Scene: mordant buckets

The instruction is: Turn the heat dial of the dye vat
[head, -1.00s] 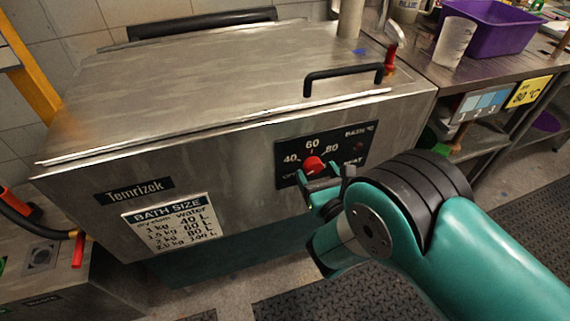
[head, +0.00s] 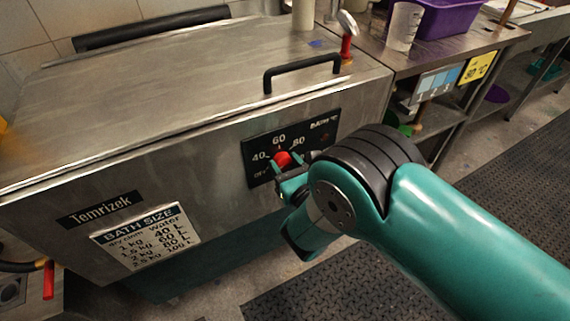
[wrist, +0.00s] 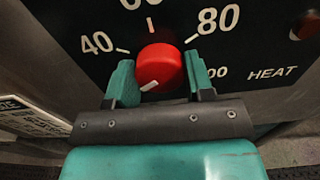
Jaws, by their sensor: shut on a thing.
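The red heat dial (wrist: 159,66) sits on a black panel (wrist: 60,75) marked 40, 60, 80 and 100. A short white mark shows at the dial's lower left edge, below the 40. My gripper (wrist: 159,74) is shut on the dial, one teal finger on each side. In the head view the dial (head: 282,159) is on the front of the steel dye vat (head: 205,165), partly hidden by my gripper (head: 287,175). The vat's lid (head: 170,75) is closed.
A black handle (head: 302,68) is on the lid above the panel. A red-handled valve (head: 347,45) stands at the vat's right corner. A side table holds a clear beaker (head: 404,26) and a purple tub (head: 450,18). A dark mat (head: 500,190) covers the floor at right.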

